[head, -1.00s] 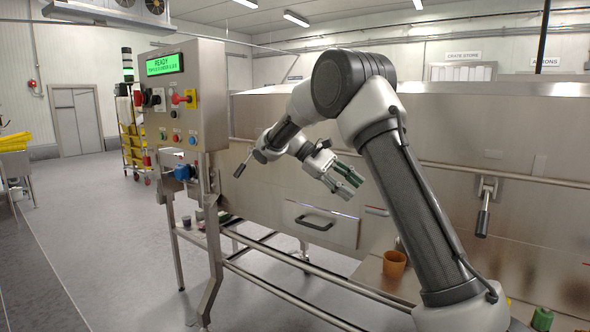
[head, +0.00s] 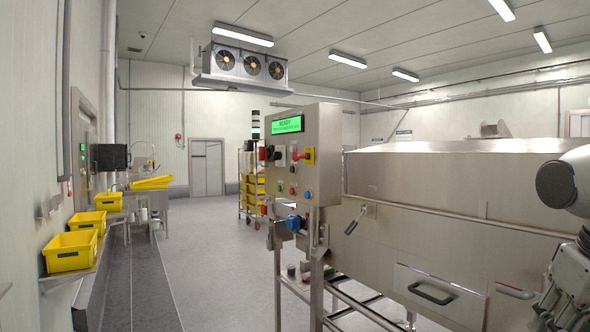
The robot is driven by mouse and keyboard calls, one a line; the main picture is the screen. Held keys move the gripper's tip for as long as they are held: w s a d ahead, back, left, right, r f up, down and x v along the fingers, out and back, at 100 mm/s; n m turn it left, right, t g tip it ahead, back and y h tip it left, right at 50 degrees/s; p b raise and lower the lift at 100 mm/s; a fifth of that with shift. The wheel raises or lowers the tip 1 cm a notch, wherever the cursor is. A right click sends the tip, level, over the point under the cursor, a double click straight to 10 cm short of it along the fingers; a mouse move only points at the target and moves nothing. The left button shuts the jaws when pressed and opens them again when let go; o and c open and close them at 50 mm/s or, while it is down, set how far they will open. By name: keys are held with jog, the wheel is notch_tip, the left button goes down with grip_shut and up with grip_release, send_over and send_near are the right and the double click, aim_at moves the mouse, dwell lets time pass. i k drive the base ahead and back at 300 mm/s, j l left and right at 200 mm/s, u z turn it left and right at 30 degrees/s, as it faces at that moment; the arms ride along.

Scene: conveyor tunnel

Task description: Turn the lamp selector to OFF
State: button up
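A steel control cabinet (head: 318,140) stands left of the tunnel, its green display (head: 288,125) reading READY. Below the display are a black knob on a pale plate (head: 280,155) and a red handle on a yellow plate (head: 308,155). Small coloured buttons (head: 293,190) sit lower on the face. The labels are too small to read, so I cannot tell which control is the lamp selector or where it points. My arm's end is at the lower right edge of the head view, well right of the cabinet. Its fingertips are not clearly visible.
The long steel tunnel (head: 440,180) with a lever (head: 354,222) and a drawer handle (head: 430,293) fills the right. A blue fitting (head: 294,222) juts below the cabinet. Yellow crates (head: 70,251) line the left wall. The grey floor (head: 215,260) between is clear.

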aim_at(278, 156)
jog(key=i+u, duration=0.25)
jog(key=u, duration=0.15)
jog(key=i+u, duration=0.25)
jog(key=u, duration=0.15)
jog(key=j, duration=0.05)
